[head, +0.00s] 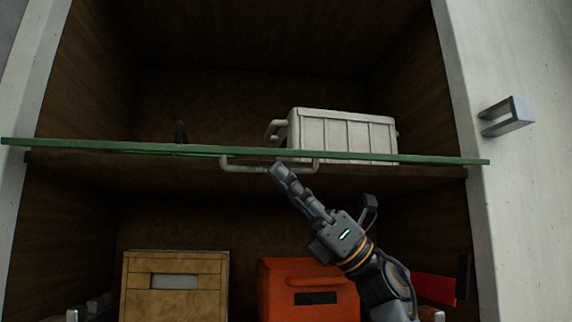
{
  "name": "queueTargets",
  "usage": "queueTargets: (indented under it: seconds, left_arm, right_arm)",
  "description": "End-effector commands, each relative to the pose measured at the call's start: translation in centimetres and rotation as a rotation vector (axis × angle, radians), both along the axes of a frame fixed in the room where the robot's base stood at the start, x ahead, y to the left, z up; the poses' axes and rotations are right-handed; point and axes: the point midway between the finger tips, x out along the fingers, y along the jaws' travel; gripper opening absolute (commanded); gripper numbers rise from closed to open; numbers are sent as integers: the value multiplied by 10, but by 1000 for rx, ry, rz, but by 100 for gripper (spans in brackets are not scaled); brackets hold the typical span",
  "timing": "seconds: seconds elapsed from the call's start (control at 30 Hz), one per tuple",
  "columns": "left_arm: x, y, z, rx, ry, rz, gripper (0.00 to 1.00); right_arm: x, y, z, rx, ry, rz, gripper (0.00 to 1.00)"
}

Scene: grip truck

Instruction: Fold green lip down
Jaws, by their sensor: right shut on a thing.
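The green lip (120,149) is a long thin panel seen nearly edge-on, lying about level across the front of the upper shelf opening. A grey bar handle (240,166) hangs under its middle. My right gripper (278,172) reaches up from the lower right and is shut on the handle, near its middle. The fingers hide part of the handle. My left gripper is not in view.
A white ribbed case (345,132) stands on the upper shelf behind the lip. Below are a tan box (175,285) and an orange case (308,292). A grey bracket (507,116) sticks out from the right wall. Space directly under the lip's left half is clear.

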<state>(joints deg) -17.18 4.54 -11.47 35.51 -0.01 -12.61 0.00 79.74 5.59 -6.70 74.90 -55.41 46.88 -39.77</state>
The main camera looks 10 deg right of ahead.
Motion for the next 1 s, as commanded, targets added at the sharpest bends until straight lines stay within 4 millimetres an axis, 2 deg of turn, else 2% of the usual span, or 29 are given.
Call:
queueTargets:
  seconds: [0.1,0.4,1.0]
  left_arm:
    - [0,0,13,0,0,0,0]
    - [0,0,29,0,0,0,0]
    - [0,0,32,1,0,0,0]
  right_arm:
    - [5,0,2,1,-76,1,0]
    - [11,0,-3,1,-218,-4,0]
    - [13,1,-6,-2,-262,-6,0]
